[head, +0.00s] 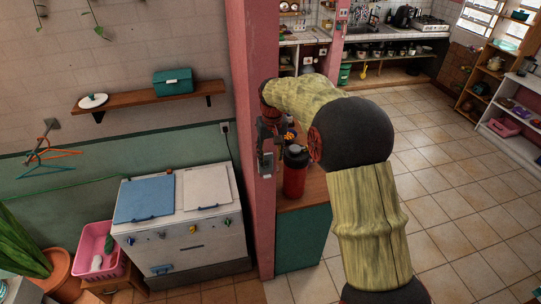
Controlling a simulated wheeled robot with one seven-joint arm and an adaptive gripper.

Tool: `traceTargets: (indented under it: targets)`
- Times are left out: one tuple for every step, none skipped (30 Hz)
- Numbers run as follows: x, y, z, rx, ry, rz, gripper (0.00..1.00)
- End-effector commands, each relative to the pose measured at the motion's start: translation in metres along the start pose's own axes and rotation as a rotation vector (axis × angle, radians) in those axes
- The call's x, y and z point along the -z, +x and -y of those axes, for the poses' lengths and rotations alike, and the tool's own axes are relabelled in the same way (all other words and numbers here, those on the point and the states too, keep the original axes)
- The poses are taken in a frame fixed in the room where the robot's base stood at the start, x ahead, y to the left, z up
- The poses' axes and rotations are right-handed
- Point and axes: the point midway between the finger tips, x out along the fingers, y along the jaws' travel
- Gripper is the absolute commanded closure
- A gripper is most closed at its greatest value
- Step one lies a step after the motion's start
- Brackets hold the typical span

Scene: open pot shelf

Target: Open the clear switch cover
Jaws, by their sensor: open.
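A small grey switch box (266,165) is on the pink pillar, left of the red bottle. A clear cover on it is too small to make out, so I cannot tell whether it is open or shut. My gripper (268,136) is small and dark in the head view, at the pillar just above the switch box. Its jaws are open, with nothing seen between them. I cannot tell whether it touches the box or the pillar.
A red bottle (295,172) with a black lid stands on the wooden counter (316,186) close to the gripper. The pink pillar (257,220) borders the workspace on the left. A white appliance (185,245) stands left of it. Tiled floor (440,190) is clear on the right.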

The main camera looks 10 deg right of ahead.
Motion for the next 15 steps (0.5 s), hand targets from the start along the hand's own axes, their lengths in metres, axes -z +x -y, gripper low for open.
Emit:
traceTargets:
  targets:
    - [0.0, -0.003, 0.0, 0.0, 0.0, -0.001, 0.58]
    - [0.001, -0.005, 0.0, 0.0, 0.0, -0.002, 0.58]
    - [0.001, -0.008, 0.0, 0.0, 0.0, -0.003, 0.58]
    - [0.001, -0.012, 0.0, 0.0, 0.0, -0.004, 0.58]
    - [0.001, -0.016, 0.0, 0.0, 0.0, -0.005, 0.58]
    - [0.001, -0.023, 0.0, 0.0, 0.0, -0.005, 0.58]
    - [0.001, -0.029, 0.0, 0.0, 0.0, -0.005, 0.58]
    - [0.002, -0.034, 0.0, 0.0, 0.0, -0.006, 0.58]
    - [0.001, -0.043, 0.0, 0.0, 0.0, -0.005, 0.58]
    - [0.002, -0.049, 0.0, 0.0, 0.0, -0.005, 0.58]
    - [0.001, -0.055, 0.0, 0.0, 0.0, -0.005, 0.58]
    - [0.001, -0.064, 0.0, 0.0, 0.0, -0.005, 0.58]
    - [0.002, -0.07, 0.0, 0.0, 0.0, -0.005, 0.58]
    - [0.001, -0.076, 0.0, 0.0, 0.0, -0.005, 0.58]
    - [0.002, -0.083, 0.0, 0.0, 0.0, -0.005, 0.58]
